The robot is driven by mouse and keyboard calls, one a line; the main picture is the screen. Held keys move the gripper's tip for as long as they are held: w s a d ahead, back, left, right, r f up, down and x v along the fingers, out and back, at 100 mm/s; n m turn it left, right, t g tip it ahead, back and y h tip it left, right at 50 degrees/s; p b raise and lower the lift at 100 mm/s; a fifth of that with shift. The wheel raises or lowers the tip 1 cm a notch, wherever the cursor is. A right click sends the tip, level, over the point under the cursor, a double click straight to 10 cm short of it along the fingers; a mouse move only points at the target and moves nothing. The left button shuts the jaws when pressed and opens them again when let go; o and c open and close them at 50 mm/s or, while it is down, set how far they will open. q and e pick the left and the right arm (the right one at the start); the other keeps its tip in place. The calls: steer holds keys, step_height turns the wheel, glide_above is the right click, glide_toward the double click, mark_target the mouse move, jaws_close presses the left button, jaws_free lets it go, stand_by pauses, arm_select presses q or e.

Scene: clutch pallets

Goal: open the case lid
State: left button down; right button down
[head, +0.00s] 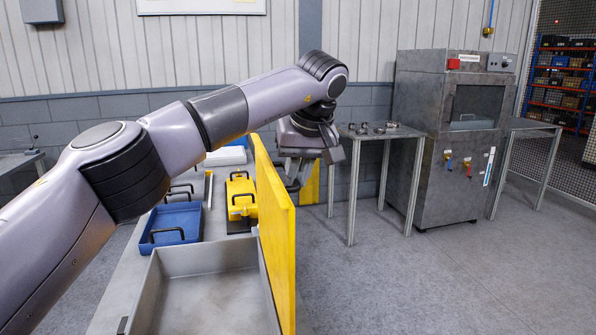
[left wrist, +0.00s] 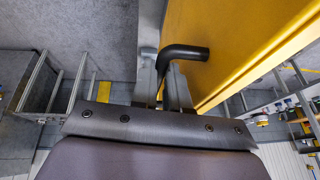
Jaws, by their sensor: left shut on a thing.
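The case is a grey open-topped box (head: 205,303) on the table in the head view, and its inside looks empty. Its yellow lid (head: 278,235) stands roughly upright along the box's right side. The lid also fills the upper right of the left wrist view (left wrist: 235,45). My left gripper (head: 296,182) is on the lid's right side, near its far end. In the left wrist view its fingers (left wrist: 163,85) are closed on the lid's black handle (left wrist: 187,52). The hinge is hard to make out. My right gripper is not in view.
A blue tray (head: 172,224) and a yellow item with black handles (head: 241,197) are left of the lid. A side table (head: 368,132) with small parts and a grey machine (head: 425,150) stand at the back. The floor (head: 430,280) right of the lid is clear.

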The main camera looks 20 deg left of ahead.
arm_select(q)
steer(key=shift+w+d+f, duration=0.15)
steer(key=shift+d+f, duration=0.25)
steer(key=shift+f, duration=0.05)
steer(key=c, duration=1.1)
jaws_free()
steer(key=shift+a, duration=0.1)
steer(key=shift+r, duration=0.1)
steer(key=shift+v, duration=3.6)
steer(key=shift+w, duration=0.2)
